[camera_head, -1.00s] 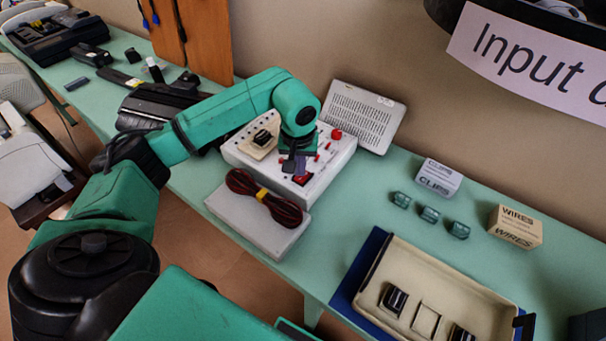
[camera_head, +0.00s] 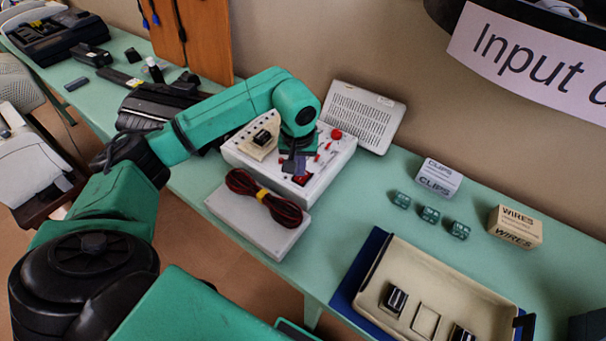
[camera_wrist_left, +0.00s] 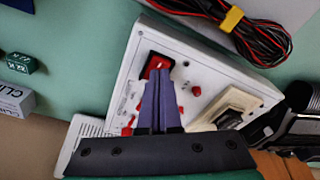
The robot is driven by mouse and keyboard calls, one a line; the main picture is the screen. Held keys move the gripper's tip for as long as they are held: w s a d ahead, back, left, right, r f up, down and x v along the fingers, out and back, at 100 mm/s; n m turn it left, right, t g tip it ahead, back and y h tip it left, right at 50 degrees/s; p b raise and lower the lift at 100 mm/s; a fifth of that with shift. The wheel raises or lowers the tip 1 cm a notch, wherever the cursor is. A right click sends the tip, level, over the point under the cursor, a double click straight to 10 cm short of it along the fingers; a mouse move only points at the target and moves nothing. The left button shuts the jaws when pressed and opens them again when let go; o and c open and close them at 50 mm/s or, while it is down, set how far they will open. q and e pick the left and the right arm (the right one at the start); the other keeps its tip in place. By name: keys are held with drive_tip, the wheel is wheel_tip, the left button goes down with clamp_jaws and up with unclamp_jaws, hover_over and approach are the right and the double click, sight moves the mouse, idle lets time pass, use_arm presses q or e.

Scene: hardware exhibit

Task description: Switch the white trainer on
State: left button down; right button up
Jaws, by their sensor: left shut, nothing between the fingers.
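The white trainer (camera_head: 331,165) is a white box on the green bench, with red knobs, a red rocker switch (camera_head: 301,179) and a black part on a beige block on its top. My left gripper (camera_head: 290,166) is over the trainer's top, fingers pointing down, shut and empty. In the left wrist view the shut fingers (camera_wrist_left: 159,84) lie in front of the red switch (camera_wrist_left: 158,64), their tips at or just over it. I cannot tell whether they touch it. The switch is partly hidden by the fingers. My right gripper is not in view.
A grey lid with red and black cables (camera_head: 262,197) lies in front of the trainer. A perforated panel (camera_head: 360,116) leans behind it. Right are clips and wires boxes (camera_head: 515,227), small green blocks (camera_head: 430,214) and a beige tray (camera_head: 466,285). Bench between is clear.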

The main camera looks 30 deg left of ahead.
sight(300, 179)
use_arm(q)
drive_tip(key=shift+f+b, duration=0.75)
drive_tip(key=shift+f, duration=0.15)
idle(0.4)
drive_tip(key=shift+r, duration=0.1)
wheel_tip(300, 179, up, 7)
drive_tip(key=p, duration=0.4)
drive_tip(key=shift+p, duration=0.3)
